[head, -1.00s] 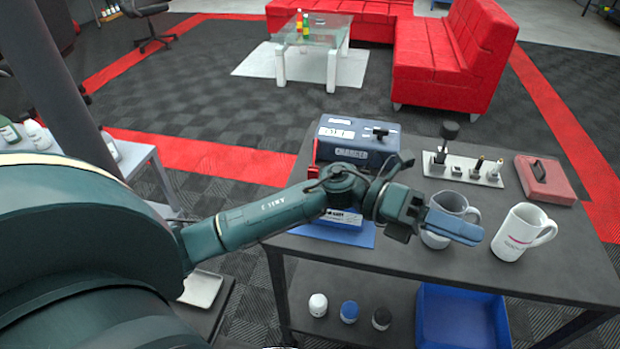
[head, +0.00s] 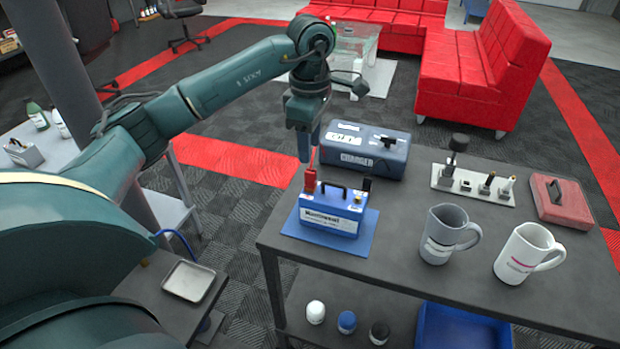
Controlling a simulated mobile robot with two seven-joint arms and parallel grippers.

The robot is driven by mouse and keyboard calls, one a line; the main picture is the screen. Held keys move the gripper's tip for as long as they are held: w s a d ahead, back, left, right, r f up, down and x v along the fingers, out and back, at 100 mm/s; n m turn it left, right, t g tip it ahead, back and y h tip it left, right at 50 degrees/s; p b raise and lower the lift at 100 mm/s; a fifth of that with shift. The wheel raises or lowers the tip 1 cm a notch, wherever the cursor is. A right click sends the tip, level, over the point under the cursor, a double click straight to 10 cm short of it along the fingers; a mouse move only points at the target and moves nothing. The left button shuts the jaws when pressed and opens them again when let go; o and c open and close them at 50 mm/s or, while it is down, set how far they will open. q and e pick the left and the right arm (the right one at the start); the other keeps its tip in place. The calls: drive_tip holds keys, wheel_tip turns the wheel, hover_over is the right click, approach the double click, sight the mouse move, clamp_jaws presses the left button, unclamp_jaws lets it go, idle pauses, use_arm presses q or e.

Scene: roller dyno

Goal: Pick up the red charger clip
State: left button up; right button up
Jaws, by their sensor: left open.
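The red charger clip (head: 310,181) stands upright at the left end of the small blue battery (head: 328,222), with a thin red lead rising from it. My left gripper (head: 305,157) points straight down just above the clip. Its jaws are open, and the fingers look nearly in line from this side. I cannot tell whether the fingertips touch the clip or its lead. A black clip (head: 366,184) stands at the battery's right end. The blue-grey charger box (head: 372,158) is behind the battery. My right gripper is not in view.
The battery is on a blue mat (head: 366,240) at the left of the dark table (head: 400,292). A grey mug (head: 437,247), a white mug (head: 515,262), a strip of sockets (head: 468,187) and a red case (head: 556,213) are to the right.

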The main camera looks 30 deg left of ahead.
sight(310, 170)
use_arm(q)
wheel_tip(310, 170, down, 8)
drive_tip(key=shift+f+p, duration=0.1)
drive_tip(key=shift+p, duration=0.55)
clamp_jaws()
